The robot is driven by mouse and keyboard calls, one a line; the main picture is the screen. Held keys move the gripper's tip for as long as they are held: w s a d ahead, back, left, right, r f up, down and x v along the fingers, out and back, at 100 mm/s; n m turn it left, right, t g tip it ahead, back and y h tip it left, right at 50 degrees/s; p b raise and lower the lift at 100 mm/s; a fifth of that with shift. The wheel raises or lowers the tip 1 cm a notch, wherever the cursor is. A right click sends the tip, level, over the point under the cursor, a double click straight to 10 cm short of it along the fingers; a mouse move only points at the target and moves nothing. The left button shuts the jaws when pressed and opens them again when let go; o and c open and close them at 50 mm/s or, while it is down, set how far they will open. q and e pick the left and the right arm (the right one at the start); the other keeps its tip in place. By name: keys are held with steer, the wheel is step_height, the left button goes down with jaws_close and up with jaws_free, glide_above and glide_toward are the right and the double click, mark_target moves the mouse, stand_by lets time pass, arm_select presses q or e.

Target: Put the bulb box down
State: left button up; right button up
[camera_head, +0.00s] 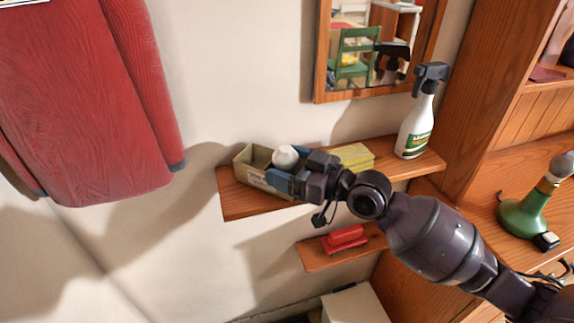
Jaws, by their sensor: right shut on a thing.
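The bulb box (249,172) is an open, tan-green carton with a white bulb (286,157) showing at its top. It is at the left end of the upper wooden shelf (233,203). My right gripper (281,178) reaches in from the right and is shut on the box at its right side. The gripper hides part of the box. I cannot tell whether the box's underside touches the shelf. My left gripper is not in view.
A yellow-green box (354,157) and a white spray bottle (417,118) stand right of the gripper on the shelf. A mirror (320,60) hangs above. A lower shelf (318,259) holds a red object (345,238). Red cloth (90,110) hangs at left.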

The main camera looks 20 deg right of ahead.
steer(key=o, duration=0.9)
steer(key=shift+f, duration=0.1)
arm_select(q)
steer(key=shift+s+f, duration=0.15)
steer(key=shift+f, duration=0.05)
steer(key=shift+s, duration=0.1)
arm_select(e)
steer(key=shift+s+d, duration=0.35)
steer(key=shift+d, duration=0.05)
arm_select(q)
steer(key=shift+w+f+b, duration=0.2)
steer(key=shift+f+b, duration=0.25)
steer(key=shift+b, duration=0.3)
arm_select(e)
steer(key=v, duration=1.1)
